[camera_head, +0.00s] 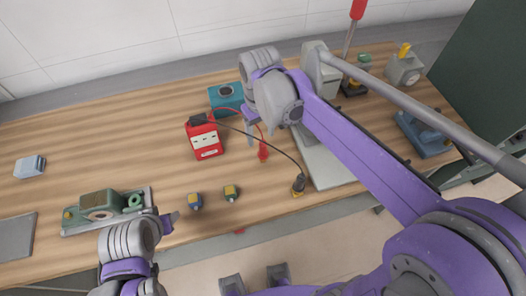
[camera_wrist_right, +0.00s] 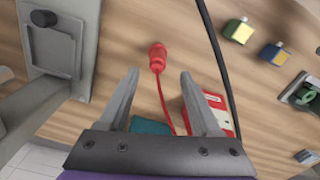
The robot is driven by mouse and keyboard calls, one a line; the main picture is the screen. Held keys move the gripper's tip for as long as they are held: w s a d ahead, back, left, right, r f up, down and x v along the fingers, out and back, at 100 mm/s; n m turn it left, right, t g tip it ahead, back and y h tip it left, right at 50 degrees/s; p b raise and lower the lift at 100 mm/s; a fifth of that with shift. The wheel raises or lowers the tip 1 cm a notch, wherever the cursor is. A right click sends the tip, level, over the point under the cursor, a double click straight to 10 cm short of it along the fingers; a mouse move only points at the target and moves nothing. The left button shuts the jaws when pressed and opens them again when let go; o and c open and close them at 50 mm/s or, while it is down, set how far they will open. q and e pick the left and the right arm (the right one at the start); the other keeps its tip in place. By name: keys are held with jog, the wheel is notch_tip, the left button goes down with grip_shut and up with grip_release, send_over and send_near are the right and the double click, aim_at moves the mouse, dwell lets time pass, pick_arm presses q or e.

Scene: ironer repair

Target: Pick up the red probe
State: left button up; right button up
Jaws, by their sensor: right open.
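The red probe (camera_head: 263,152) lies on the wooden workbench (camera_head: 100,150), with its red cable running to a red meter (camera_head: 204,138). In the right wrist view the probe (camera_wrist_right: 157,57) sits just beyond the fingertips, in line with the gap between them. My right gripper (camera_head: 270,128) is open and empty, above the bench close to the probe; its spread fingers also show in the wrist view (camera_wrist_right: 159,76). My left gripper (camera_head: 168,222) is low at the left, beside a green device; its jaws are not clear.
A black probe (camera_head: 298,185) on a black cable lies to the right. Two small yellow-topped blocks, blue (camera_head: 195,201) and green (camera_head: 231,193), stand near the front edge. A teal box (camera_head: 226,97) is behind the meter. The green device (camera_head: 98,205) stands left. A grey machine (camera_head: 330,165) is right.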

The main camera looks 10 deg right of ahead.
aim_at(263, 143)
jog(key=shift+w+f, duration=0.15)
jog(key=shift+f, duration=0.6)
jog(key=f, duration=0.5)
jog(key=shift+s+d, duration=0.2)
jog(key=shift+d, duration=0.05)
grip_shut()
